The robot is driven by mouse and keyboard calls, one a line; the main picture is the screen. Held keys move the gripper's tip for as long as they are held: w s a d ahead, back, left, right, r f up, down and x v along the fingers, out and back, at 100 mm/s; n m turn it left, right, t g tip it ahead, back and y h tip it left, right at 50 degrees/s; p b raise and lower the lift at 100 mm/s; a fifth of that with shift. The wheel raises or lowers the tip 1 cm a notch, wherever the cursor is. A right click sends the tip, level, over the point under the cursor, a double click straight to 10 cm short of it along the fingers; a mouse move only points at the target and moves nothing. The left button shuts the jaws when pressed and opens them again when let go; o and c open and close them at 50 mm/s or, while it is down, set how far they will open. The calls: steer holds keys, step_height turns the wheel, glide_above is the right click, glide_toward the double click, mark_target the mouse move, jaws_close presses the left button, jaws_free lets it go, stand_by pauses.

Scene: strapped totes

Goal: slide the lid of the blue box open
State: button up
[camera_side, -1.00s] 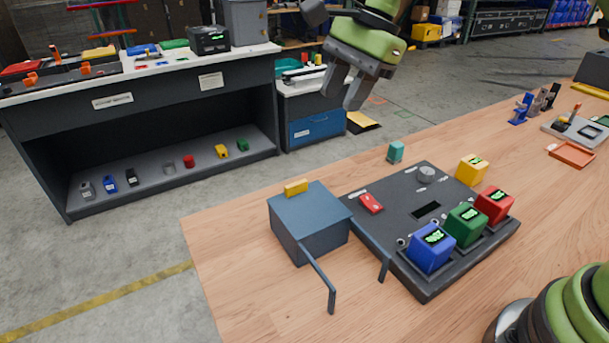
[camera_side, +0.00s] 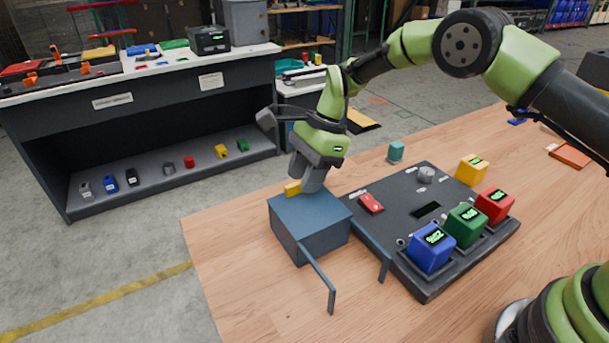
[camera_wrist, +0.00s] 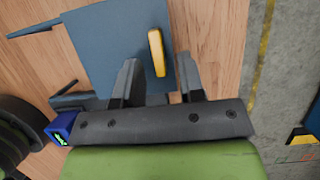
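The blue box (camera_side: 318,245) is slate blue and stands at the table's left edge in the side view. Its flat lid (camera_side: 322,212) covers the top, with a yellow handle (camera_side: 292,188) near the back-left edge. Two thin rails (camera_side: 318,280) extend from the box toward the front. My gripper (camera_side: 308,184) is low over the lid's back edge and partly hides the handle. In the wrist view the yellow handle (camera_wrist: 157,52) lies between the open fingers (camera_wrist: 157,66), with a visible gap on each side. Contact with the lid cannot be told.
A dark panel (camera_side: 400,198) with a red switch (camera_side: 371,203), a knob and blue, green, red display cubes sits just right of the box. The front of the table is clear.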

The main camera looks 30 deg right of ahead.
mark_target(328, 225)
steer(key=shift+a+f, duration=0.15)
steer(key=shift+f, duration=0.1)
jaws_close()
steer(key=shift+s, duration=0.1)
steer(key=shift+s, duration=4.65)
jaws_free()
